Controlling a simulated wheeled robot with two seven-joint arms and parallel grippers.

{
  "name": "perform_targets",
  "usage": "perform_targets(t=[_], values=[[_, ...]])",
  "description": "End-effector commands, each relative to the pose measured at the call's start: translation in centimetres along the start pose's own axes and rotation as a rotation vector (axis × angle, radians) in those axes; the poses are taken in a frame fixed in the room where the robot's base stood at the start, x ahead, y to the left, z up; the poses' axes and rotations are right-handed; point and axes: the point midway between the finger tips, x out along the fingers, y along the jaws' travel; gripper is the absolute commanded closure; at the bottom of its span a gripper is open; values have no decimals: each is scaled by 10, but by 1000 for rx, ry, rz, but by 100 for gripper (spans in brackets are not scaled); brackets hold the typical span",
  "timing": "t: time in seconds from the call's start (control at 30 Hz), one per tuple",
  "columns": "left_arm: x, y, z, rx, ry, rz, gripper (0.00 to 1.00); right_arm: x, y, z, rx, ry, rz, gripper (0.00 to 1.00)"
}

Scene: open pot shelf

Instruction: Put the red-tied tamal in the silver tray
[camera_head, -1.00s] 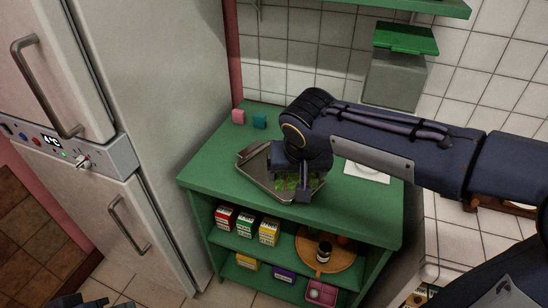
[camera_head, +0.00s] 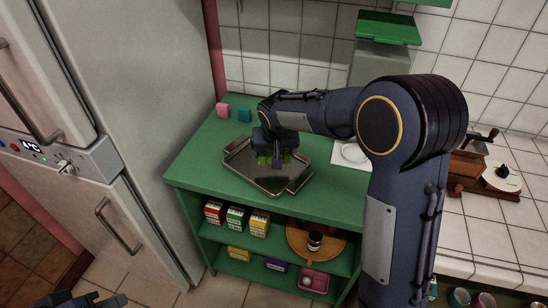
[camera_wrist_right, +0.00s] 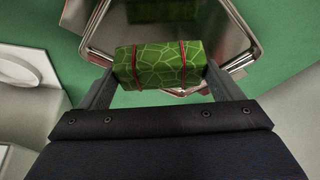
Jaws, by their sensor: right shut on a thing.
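The tamal is a green, leaf-patterned block with two red ties; it shows clearly in the right wrist view (camera_wrist_right: 160,66). My right gripper (camera_wrist_right: 160,72) is shut on it, with one finger at each end. In the head view the right gripper (camera_head: 276,160) is over the silver tray (camera_head: 248,177), and green bits of the tamal show beneath it. The tray's rim also shows behind the tamal in the wrist view (camera_wrist_right: 97,32). I cannot tell whether the tamal touches the tray floor. My left gripper (camera_head: 92,300) is partly in view at the bottom left edge.
The tray is on a green shelf unit (camera_head: 190,165) beside the fridge (camera_head: 130,120). A white plate (camera_head: 352,153) is to the right. Boxes and a round wooden board (camera_head: 335,250) sit below.

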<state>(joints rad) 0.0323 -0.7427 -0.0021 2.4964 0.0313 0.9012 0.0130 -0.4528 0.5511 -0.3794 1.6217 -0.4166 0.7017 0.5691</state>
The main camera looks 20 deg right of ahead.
Motion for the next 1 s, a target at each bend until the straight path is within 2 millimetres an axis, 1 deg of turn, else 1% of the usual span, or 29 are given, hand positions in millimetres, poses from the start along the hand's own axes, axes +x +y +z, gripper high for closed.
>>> perform_targets(t=[0.03, 0.1, 0.2, 0.3, 0.5, 0.63, 0.67, 0.77, 1.0], values=[[-1, 0, 0, 0, 0, 0, 71, 8, 1, -2, 0, -3, 3, 40], [0, 0, 0, 0, 0, 0, 71, 19, 0, 3, -1, -4, 3, 40], [0, 0, 0, 0, 0, 0, 71, 30, 0, 8, -1, -2, 1, 40], [0, 0, 0, 0, 0, 0, 71, 35, 0, 10, -1, 0, 0, 40], [0, 0, 0, 0, 0, 0, 71, 34, 0, 10, 0, 0, 0, 40], [3, -2, 2, 0, 0, 0, 71, 38, 0, 11, 0, 0, 0, 40], [3, -2, 2, 0, 0, 0, 71, 38, 0, 11, 0, 0, 0, 13], [2, -1, 1, 0, 0, 0, 71, 37, 0, 11, 0, 0, 0, 0], [1, 0, 0, 0, 0, 0, 71, 36, 0, 10, 0, 0, 0, 0]])
